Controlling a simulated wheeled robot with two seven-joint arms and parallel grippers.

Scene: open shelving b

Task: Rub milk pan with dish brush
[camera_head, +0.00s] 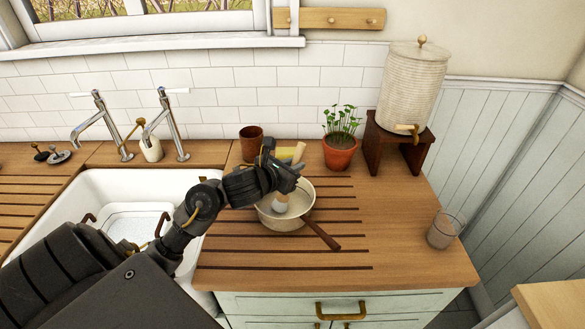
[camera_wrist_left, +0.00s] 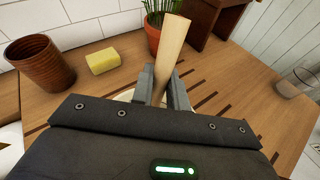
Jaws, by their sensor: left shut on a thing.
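The milk pan (camera_head: 265,217) is a cream pan with a brown handle (camera_head: 322,236) pointing toward the front right. It stands on the grooved wooden worktop right of the sink. My left gripper (camera_head: 290,174) is above the pan, shut on the dish brush. The brush's pale head (camera_head: 279,204) is down inside the pan; I cannot tell whether it touches the bottom. Its wooden handle (camera_wrist_left: 170,48) rises between the fingers (camera_wrist_left: 160,95) in the left wrist view, where the gripper hides most of the pan. My right gripper is not in view.
Behind the pan are a brown cup (camera_head: 251,138), a yellow sponge (camera_wrist_left: 103,61) and a potted plant (camera_head: 339,153). A dispenser (camera_head: 412,85) stands on a wooden stand at the back right. A glass (camera_head: 446,230) is near the right edge. The sink (camera_head: 105,180) is left.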

